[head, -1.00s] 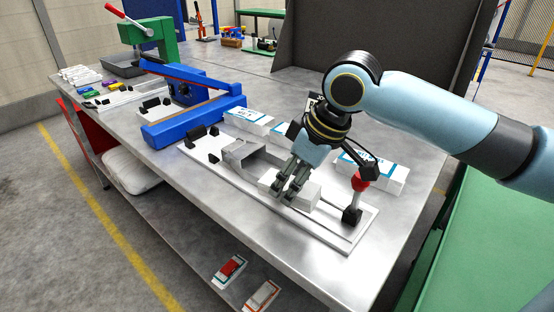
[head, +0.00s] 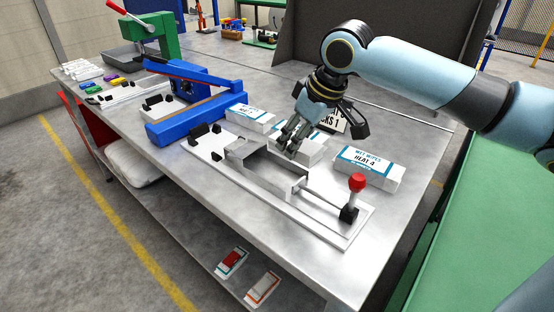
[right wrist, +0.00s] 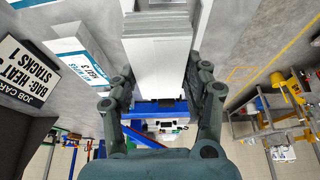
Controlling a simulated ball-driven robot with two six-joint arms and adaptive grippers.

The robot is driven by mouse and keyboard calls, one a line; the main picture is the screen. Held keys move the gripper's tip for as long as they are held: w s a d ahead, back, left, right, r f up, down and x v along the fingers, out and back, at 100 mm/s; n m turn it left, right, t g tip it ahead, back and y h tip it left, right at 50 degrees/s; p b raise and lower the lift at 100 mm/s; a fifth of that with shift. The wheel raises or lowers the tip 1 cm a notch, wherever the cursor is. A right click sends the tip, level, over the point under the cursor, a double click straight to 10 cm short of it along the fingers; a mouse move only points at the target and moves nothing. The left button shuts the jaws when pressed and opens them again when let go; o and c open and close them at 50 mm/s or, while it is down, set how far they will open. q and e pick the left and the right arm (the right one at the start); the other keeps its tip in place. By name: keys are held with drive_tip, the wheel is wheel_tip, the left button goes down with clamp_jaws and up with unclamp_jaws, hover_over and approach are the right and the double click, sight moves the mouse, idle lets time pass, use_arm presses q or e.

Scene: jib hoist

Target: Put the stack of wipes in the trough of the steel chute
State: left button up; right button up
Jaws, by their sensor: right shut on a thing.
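The steel chute (head: 262,172) lies on a white base plate on the bench in the head view. Its trough shows open, and I see no stack in it. My right gripper (head: 292,146) is just behind the trough, pointing down. It is shut on a white stack of wipes (head: 311,151). In the right wrist view the stack (right wrist: 160,55) sits between the two fingers (right wrist: 160,100). The fingers cover part of the stack in the head view. I cannot tell its exact height above the bench. My left gripper is not in view.
Labelled wipes packets stand behind the chute, one at left (head: 250,117) and HEAT 4 (head: 368,168) at right. A red-knobbed lever (head: 357,183) rises at the chute's right end. A blue frame (head: 195,118) stands left. A job card (head: 333,120) is behind my gripper.

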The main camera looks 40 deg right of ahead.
drive_tip(key=w+f, duration=0.1)
drive_tip(key=w+a, duration=0.1)
drive_tip(key=w, duration=0.1)
drive_tip(key=w+f, duration=0.1)
drive_tip(key=shift+w+a+f, duration=0.3)
drive_tip(key=shift+a+f, duration=0.05)
drive_tip(key=shift+f, duration=2)
drive_tip(key=shift+s+f, duration=0.1)
drive_tip(key=shift+f, duration=0.5)
drive_tip(key=o, duration=1.3)
drive_tip(key=shift+r, duration=0.1)
